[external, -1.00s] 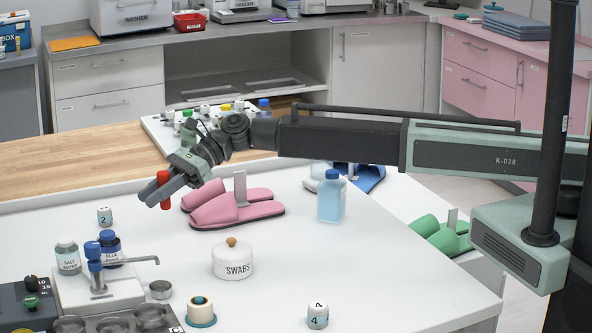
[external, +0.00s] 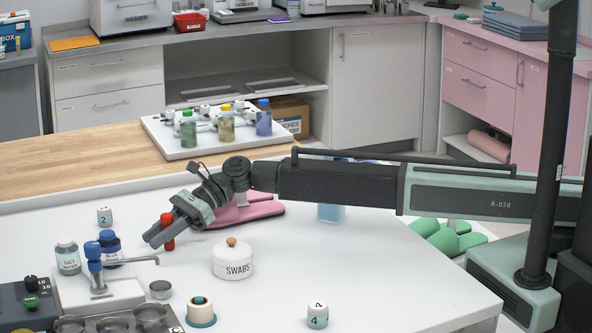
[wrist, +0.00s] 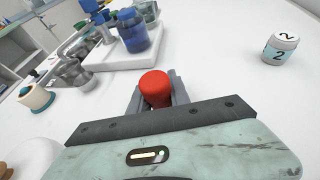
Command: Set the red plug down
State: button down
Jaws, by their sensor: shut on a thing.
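I cannot tell whether the plug's lower end touches the table. In the wrist view the red plug (wrist: 155,88) shows its rounded top between the two grey fingertips of my gripper (wrist: 156,98); its lower part is hidden.
A white swabs jar (external: 233,262) stands right of the gripper. White table between gripper and jar is clear.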

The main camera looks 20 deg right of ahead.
jog(key=shift+f, duration=0.2)
jog(key=c, duration=1.2)
grip_release()
jog(key=shift+r, duration=0.1)
jog(key=shift+r, duration=0.15)
jog(key=shift+d+r, duration=0.2)
jog(key=shift+d, duration=0.1)
jog(key=p+v, duration=0.1)
jog(key=v, duration=0.1)
jog(key=p+v, duration=0.2)
jog(key=v, duration=0.1)
jog(key=shift+r, duration=0.25)
notch_tip(320, 180, up, 6)
jog(key=p, duration=0.6)
jog(key=shift+a, duration=0.3)
